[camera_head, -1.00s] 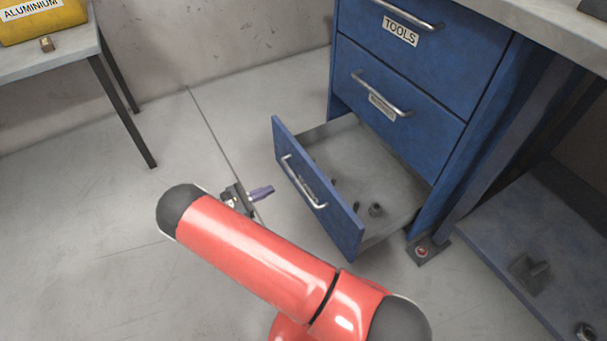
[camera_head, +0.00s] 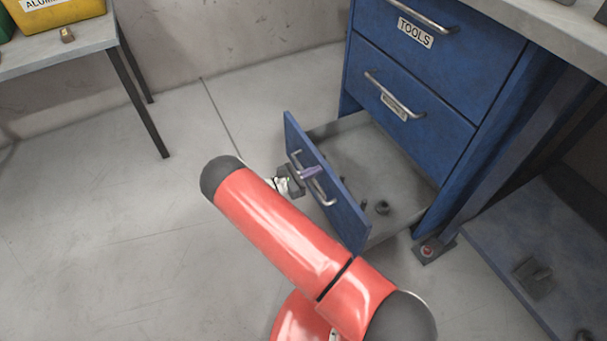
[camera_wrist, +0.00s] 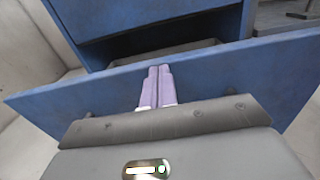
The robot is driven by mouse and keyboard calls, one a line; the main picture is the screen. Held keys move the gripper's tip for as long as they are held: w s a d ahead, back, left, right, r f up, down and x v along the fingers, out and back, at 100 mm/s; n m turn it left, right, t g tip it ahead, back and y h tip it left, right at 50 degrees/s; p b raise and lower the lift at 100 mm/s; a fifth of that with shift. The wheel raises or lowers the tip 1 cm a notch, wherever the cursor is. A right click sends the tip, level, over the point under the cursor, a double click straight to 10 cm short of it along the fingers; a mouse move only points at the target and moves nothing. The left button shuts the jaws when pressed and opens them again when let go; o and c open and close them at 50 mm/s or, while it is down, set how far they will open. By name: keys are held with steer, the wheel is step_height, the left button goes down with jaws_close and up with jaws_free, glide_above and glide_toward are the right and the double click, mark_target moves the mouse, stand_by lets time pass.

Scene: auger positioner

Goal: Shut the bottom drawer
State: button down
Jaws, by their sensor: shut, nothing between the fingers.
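The bottom drawer (camera_head: 353,213) of the blue cabinet (camera_head: 433,60) is pulled well out, with its inside and a few small parts showing. My gripper (camera_head: 310,173) is shut and empty, in front of the drawer's front panel at its bar handle (camera_head: 325,193). In the wrist view, the two purple fingers (camera_wrist: 160,72) are together and overlap the blue drawer front (camera_wrist: 225,78). I cannot tell whether the fingertips touch the panel. The handle is mostly hidden there behind my gripper body.
Two closed drawers sit above, the upper one labelled TOOLS (camera_head: 415,32). A table (camera_head: 60,52) with a yellow bin (camera_head: 62,14) stands at the upper left. A low blue shelf (camera_head: 530,235) is at the right. The floor left of the drawer is clear.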

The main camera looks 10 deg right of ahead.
steer(key=shift+d, duration=0.25)
steer(key=b+x, duration=0.7)
steer(key=x, duration=2)
steer(key=shift+w+d, duration=0.15)
steer(key=shift+d, duration=0.25)
steer(key=v, duration=1.4)
steer(key=shift+a, duration=0.3)
